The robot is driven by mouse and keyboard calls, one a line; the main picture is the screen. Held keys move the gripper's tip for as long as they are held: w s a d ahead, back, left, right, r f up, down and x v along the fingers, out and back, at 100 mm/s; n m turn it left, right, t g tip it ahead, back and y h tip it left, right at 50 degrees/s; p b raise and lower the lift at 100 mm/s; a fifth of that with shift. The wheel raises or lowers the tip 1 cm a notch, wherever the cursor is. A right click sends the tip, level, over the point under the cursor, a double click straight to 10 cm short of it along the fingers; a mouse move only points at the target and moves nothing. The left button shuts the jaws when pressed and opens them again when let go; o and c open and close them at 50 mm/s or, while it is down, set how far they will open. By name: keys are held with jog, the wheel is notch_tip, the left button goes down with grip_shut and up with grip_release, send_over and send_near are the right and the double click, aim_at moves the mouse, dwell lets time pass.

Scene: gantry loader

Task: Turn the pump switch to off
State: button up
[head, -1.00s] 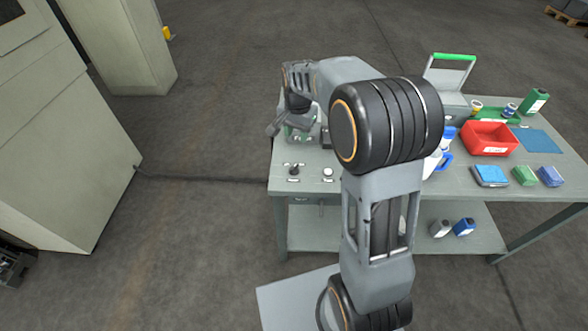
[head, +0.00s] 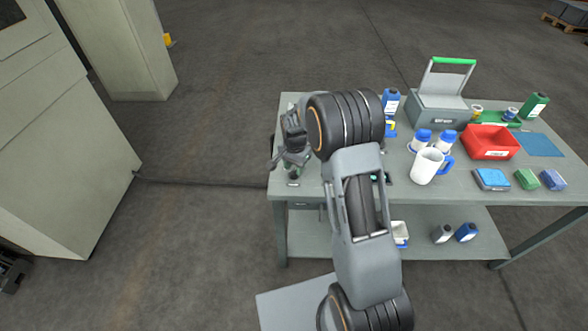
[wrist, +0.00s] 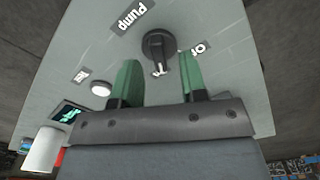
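The pump switch is a dark round knob (wrist: 158,45) on the grey table top, in the upper middle of the wrist view. A "Pump" label (wrist: 131,15) lies beside it, and a partly cut-off label beginning with "O" (wrist: 199,48) is to its right. Another small label just below the knob is hard to read. My gripper (wrist: 159,66) is open, its two green fingers apart and empty, with the knob just beyond and between the tips. In the head view my gripper (head: 294,163) is low over the table's left front corner and hides the knob.
A white round button (wrist: 101,88) sits left of the knob. A dark panel with a green display (wrist: 68,112) is farther left. On the table's right are a white mug (head: 426,167), blue-capped bottles, a red bin (head: 490,143) and small boxes.

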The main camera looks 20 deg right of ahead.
jog(key=shift+f, duration=0.7)
grip_shut()
